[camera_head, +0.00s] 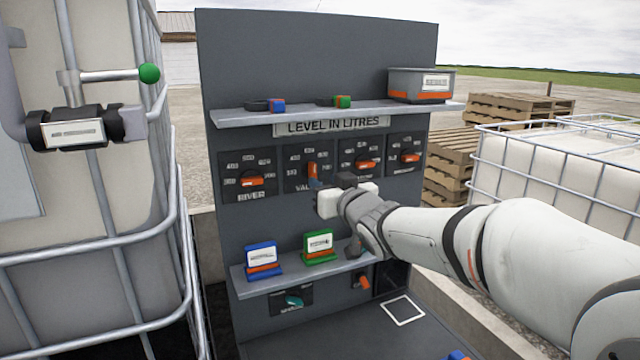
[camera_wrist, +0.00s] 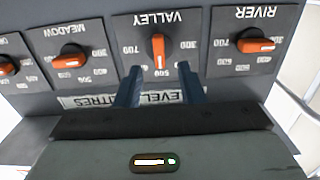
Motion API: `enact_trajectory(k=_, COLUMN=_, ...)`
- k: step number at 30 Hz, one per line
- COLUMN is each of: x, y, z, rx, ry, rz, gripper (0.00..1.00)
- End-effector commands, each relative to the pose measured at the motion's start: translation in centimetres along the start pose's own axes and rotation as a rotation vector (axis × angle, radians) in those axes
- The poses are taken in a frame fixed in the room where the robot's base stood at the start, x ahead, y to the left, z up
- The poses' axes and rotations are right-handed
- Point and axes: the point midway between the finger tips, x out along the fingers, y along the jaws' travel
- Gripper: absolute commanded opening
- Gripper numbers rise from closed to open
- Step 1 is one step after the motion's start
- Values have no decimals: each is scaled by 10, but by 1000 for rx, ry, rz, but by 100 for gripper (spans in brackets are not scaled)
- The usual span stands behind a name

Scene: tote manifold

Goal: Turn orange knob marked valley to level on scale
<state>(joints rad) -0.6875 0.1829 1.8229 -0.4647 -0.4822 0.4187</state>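The orange valley knob (camera_head: 312,171) is on a dark dial plate in the upper row of the grey panel. In the wrist view, which is upside down, this knob (camera_wrist: 158,48) stands vertical under the word VALLEY. Its white mark is at the end near the 500 label; 700 and 300 show to its sides. My gripper (camera_wrist: 159,72) is open, its two dark blue fingers apart, one to each side of the knob's line. I cannot tell whether they touch it. In the head view my gripper (camera_head: 318,186) is just in front of the plate, hiding part of its name.
Neighbouring orange knobs are river (camera_wrist: 255,41) and meadow (camera_wrist: 70,57). A shelf (camera_head: 235,119) with a grey box (camera_head: 420,85) is above; a lower shelf (camera_head: 300,281) bears blue and green blocks. Caged tanks stand left (camera_head: 80,250) and right (camera_head: 560,160).

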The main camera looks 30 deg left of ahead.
Motion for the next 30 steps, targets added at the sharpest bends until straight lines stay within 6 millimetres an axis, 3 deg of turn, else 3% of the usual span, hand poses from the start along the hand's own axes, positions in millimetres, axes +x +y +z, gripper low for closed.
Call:
enact_trajectory(k=7, x=-24, y=0, z=0, rx=0, ry=0, rz=0, gripper=35)
enact_trajectory(k=23, x=-26, y=0, z=0, rx=0, ry=-1, rz=2, gripper=35)
enact_trajectory(k=26, x=-35, y=14, z=3, rx=-1, ry=-28, rz=40, gripper=35)
enact_trajectory(k=30, x=-76, y=68, z=21, rx=7, ry=-149, rz=192, gripper=35)
